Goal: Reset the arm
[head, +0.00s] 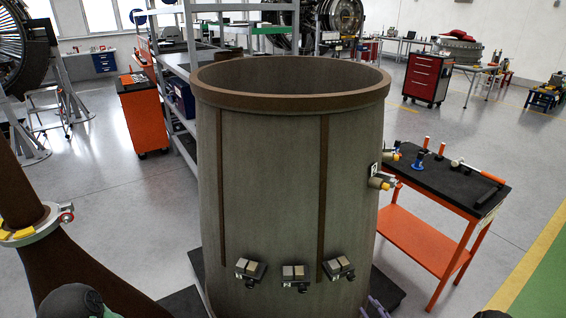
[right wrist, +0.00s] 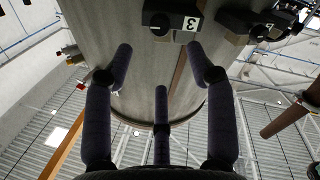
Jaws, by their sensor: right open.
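My right gripper (head: 375,307) shows only as purple finger parts at the bottom edge of the head view, by the lower right side of a large grey cylindrical casing (head: 270,170). In the right wrist view the gripper (right wrist: 160,62) has its dark fingers spread, with nothing between them. The casing (right wrist: 105,30) is beyond the fingertips, and a dark block marked 3 (right wrist: 171,19) is on its wall. My left gripper is not in the head view.
Several small clamp blocks (head: 295,277) are on the casing's lower wall. An orange cart (head: 430,240) with tools on its black top stands at right. A brown flared duct (head: 70,270) is at lower left. Shelving (head: 180,90) stands behind; open floor lies at far right.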

